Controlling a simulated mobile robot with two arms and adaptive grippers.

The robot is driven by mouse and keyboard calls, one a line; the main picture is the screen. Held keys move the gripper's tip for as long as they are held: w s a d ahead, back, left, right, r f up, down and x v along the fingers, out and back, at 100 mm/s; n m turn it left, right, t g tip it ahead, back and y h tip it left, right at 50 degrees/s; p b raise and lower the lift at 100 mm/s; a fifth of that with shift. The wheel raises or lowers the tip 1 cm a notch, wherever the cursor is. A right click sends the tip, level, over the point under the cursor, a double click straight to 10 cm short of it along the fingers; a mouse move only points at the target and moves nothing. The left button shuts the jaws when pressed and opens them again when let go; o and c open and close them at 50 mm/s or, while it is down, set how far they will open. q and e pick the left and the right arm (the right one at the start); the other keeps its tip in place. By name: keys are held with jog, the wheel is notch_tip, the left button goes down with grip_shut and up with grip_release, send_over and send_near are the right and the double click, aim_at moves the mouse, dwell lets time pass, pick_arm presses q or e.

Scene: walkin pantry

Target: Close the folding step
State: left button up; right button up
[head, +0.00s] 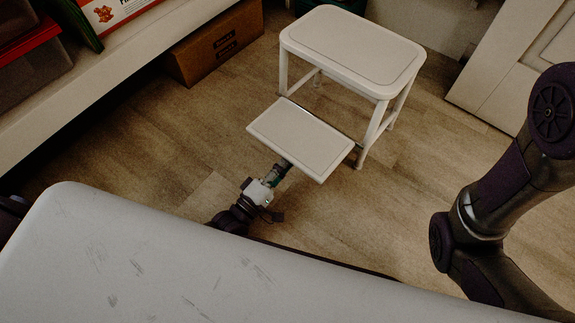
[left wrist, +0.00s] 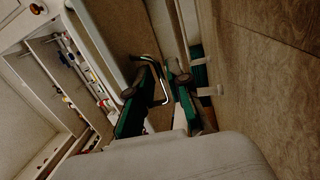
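The folding step is a white stool with a wide top step (head: 352,45) and a smaller lower step (head: 300,138), swung out low at the front. Its white legs stand on the floor. My left gripper (head: 284,168) is at the front edge of the lower step, its fingertips partly hidden at or under that edge.
A cardboard box (head: 216,42) lies under the shelf (head: 130,75) at the left. A white panelled door (head: 515,65) stands at the back right. Wood floor (head: 150,145) is clear left of the stool and between stool and door.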

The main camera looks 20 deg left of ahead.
pick_arm(q)
jog(key=shift+w+d+r, duration=0.1)
jog(key=shift+w+d, duration=0.1)
jog(key=shift+w, duration=0.25)
grip_shut()
